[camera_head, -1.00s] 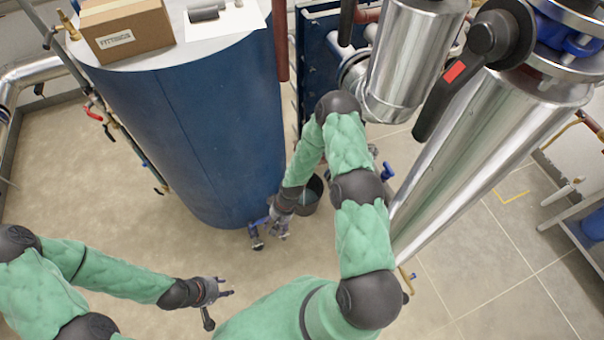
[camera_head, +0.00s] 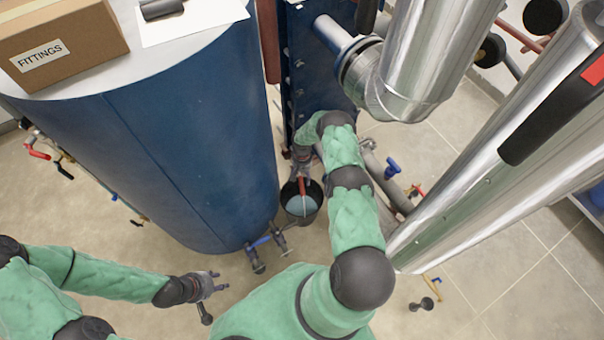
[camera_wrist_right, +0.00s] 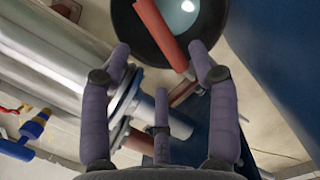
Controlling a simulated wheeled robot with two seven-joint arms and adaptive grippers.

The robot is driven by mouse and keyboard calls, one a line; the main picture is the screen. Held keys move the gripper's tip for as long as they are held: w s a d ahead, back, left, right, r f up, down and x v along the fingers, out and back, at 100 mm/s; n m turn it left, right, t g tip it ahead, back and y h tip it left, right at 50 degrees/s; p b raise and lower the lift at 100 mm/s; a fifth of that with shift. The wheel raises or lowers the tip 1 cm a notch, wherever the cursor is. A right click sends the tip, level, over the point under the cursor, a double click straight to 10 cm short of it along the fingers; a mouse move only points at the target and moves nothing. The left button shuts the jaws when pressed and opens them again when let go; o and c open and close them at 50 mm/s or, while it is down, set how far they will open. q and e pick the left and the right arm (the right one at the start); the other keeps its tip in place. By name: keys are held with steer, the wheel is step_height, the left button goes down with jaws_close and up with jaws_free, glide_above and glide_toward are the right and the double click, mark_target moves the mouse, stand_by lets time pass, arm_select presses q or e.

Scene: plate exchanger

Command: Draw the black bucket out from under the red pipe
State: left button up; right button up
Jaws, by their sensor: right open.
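The black bucket (camera_head: 318,198) stands on the floor between the blue tank and the plate exchanger, with pale liquid inside. The red pipe (camera_head: 302,186) comes down over its opening. In the right wrist view, the bucket (camera_wrist_right: 128,24) is at the top, and the red pipe (camera_wrist_right: 158,32) crosses in front of it. My right gripper (camera_head: 301,168) is above the bucket's far side, partly hidden by its own arm. Its fingers (camera_wrist_right: 158,52) are spread with nothing between them that they touch.
The large blue tank (camera_head: 190,140) stands left of the bucket, with a blue-handled valve (camera_head: 262,240) at its foot. The blue plate exchanger (camera_head: 300,65) is behind. Silver pipes (camera_head: 430,60) and a floor-level grey pipe (camera_head: 385,180) limit room at right. Floor in front is partly open.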

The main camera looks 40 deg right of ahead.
mark_target(303, 186)
steer(key=f+b, duration=0.1)
steer(key=f, duration=0.4)
steer(key=s+f+b, duration=0.1)
steer(key=f, duration=0.1)
steer(key=shift+a+f+b, duration=0.3)
steer(key=shift+b, duration=0.05)
steer(key=shift+c, duration=0.3)
jaws_close()
steer(key=shift+r, duration=0.1)
